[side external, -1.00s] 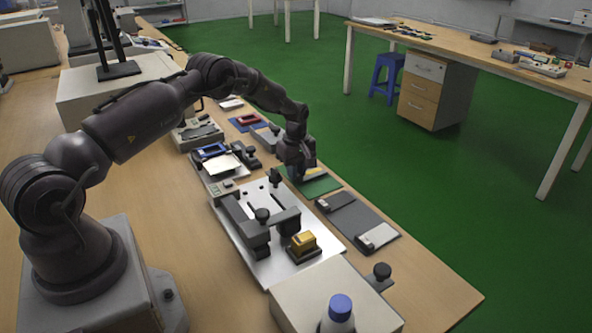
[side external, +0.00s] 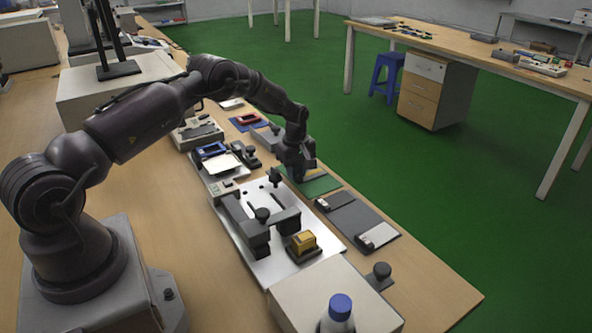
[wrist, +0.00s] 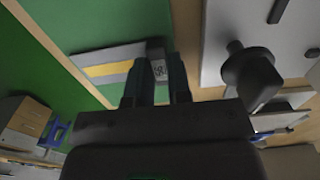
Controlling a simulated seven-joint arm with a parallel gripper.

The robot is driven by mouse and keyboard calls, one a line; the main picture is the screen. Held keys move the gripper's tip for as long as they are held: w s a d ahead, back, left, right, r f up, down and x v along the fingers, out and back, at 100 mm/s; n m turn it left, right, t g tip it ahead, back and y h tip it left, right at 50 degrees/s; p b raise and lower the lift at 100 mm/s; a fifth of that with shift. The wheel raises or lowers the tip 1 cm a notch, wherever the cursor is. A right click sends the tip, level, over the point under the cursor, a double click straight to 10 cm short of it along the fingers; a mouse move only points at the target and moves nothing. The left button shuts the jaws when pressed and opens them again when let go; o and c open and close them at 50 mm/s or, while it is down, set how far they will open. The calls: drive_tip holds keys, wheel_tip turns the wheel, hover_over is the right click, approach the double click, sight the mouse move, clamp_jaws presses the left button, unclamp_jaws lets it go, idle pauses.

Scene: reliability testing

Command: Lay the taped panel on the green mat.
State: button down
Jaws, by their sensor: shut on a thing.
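The taped panel (wrist: 108,68) is grey with a yellow stripe and has a small dark marked piece at the end near my fingers. My gripper (wrist: 155,78) is shut on that end in the wrist view. In the side view, my gripper (side external: 298,178) is at the left part of the green mat (side external: 322,187), with the panel mostly hidden by the fingers and wrist. The mat also shows beyond the panel in the wrist view (wrist: 105,18). I cannot tell whether the panel touches the mat.
A metal fixture plate (side external: 325,249) with dark clamps and a yellow block (side external: 303,243) stands in front of the mat. A dark grey mat (side external: 350,218) lies to its right. A pale box with a blue-capped bottle (side external: 339,314) is nearest. The table's edge runs close behind the mats.

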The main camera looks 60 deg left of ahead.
drive_tip(key=c, duration=1)
unclamp_jaws()
drive_tip(key=shift+r, duration=3)
drive_tip(key=shift+r, duration=0.1)
